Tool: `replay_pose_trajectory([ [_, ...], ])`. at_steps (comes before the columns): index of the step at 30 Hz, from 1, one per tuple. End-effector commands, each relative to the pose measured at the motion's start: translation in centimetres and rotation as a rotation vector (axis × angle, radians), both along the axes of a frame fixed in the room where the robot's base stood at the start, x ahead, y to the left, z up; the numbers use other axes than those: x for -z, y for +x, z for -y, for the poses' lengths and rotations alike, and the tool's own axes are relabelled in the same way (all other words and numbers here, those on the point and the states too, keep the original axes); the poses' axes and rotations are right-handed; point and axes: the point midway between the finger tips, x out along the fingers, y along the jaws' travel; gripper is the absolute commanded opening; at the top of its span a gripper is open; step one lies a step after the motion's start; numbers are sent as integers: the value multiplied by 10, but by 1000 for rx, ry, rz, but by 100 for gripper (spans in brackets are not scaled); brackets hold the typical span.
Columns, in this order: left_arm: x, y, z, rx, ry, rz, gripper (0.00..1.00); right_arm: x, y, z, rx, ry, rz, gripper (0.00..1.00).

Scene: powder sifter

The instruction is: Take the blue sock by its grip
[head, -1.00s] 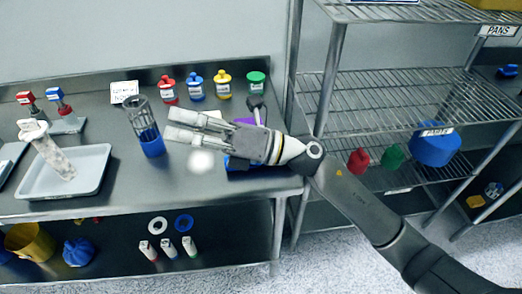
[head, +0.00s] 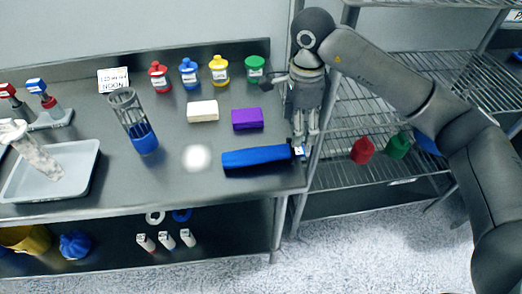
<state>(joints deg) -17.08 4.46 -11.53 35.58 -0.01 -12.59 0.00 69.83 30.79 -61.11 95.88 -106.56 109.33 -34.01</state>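The blue sock (head: 256,158) lies flat as a long blue roll near the right end of the steel table. A small blue-and-white piece, apparently its grip (head: 300,151), shows at its right end. My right gripper (head: 304,144) points down at that end, with its fingertips close by the small piece. A gap shows between its fingers, so it looks open. I cannot tell whether the fingers touch the grip. My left gripper is not in view.
A purple block (head: 247,119) and a white block (head: 203,111) lie behind the sock. A clear cylinder with a blue base (head: 144,140) stands left. Several coloured-lid jars line the back. A wire shelf (head: 375,172) stands close at right.

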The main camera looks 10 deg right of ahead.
Motion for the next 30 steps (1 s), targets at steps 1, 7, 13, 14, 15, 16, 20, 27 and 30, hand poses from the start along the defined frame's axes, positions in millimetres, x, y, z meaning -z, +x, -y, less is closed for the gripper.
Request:
replay_pose_trajectory([
  [1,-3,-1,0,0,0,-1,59,9,-2,0,-1,0,-8,70],
  [7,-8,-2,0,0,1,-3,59,37,-2,-1,-1,3,-5,70],
  [13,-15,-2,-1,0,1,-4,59,50,-2,-1,-2,5,-6,70],
  [14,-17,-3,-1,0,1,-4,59,54,-3,-1,-2,4,-7,70],
  [15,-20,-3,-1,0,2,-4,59,59,-3,-1,-2,4,-7,70],
  [16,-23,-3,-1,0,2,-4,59,63,-4,-1,-2,5,-8,70],
  [20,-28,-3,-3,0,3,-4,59,83,-3,0,-1,5,-7,70],
  [27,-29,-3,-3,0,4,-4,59,96,-3,-1,-2,5,-2,70],
  [30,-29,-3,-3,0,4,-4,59,95,-3,-1,-3,5,-2,70],
])
